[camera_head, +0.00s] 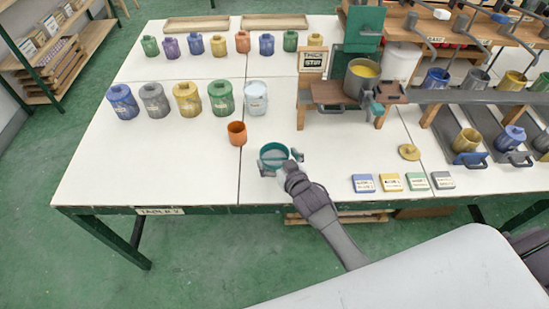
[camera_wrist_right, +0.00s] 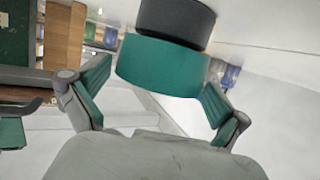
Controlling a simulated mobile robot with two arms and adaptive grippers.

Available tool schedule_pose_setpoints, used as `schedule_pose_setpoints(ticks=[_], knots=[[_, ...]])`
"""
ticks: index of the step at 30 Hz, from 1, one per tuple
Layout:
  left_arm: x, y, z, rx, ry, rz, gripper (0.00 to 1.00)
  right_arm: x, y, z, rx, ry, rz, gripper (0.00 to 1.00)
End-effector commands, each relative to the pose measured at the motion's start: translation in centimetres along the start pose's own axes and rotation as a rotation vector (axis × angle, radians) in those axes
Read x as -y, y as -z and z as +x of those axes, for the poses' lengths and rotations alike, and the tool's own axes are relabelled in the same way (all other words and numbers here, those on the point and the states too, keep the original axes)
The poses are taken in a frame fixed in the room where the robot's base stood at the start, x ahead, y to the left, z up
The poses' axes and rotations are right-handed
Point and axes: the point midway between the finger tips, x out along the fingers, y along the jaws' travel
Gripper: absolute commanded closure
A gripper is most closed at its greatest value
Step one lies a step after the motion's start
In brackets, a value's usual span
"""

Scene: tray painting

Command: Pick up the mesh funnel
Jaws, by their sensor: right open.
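The mesh funnel is a round teal piece (camera_head: 273,154) near the front of the white table. In the right wrist view it shows as a teal band (camera_wrist_right: 165,66) with a dark grey section. My right gripper (camera_head: 280,163) is open at the funnel, with its fingers on either side of it. In the right wrist view the gripper (camera_wrist_right: 157,78) has a clear gap between the left finger and the funnel. The right finger appears close to the teal wall; I cannot tell if it touches. My left gripper is not in view.
An orange cup (camera_head: 237,134) stands just behind the funnel. A wooden stand (camera_head: 327,92) with a grey pot (camera_head: 361,78) is at the back right. Colored blocks (camera_head: 390,183) lie right of my gripper. The table's front left is clear.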

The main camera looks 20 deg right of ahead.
Motion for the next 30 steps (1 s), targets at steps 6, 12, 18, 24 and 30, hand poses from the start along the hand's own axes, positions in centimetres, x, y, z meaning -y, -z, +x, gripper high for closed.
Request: schedule_pose_setpoints(ticks=[6, 12, 18, 24, 30], knots=[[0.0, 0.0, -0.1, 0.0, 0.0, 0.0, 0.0, 0.1, 0.0, 1.9, 0.0, 0.001, 0.001, 0.0], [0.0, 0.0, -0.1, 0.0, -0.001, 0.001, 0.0, 0.1, -0.1, 1.9, 0.001, 0.001, 0.001, 0.0], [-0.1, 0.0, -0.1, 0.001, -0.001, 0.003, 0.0, 0.1, -0.1, 1.9, 0.001, 0.001, 0.001, 0.3], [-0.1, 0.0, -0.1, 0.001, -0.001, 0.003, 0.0, 0.1, -0.1, 1.9, 0.001, 0.001, 0.001, 0.47], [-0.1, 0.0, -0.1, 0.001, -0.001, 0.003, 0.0, 0.0, 0.5, 1.8, 0.0, 0.0, 0.0, 0.47]])
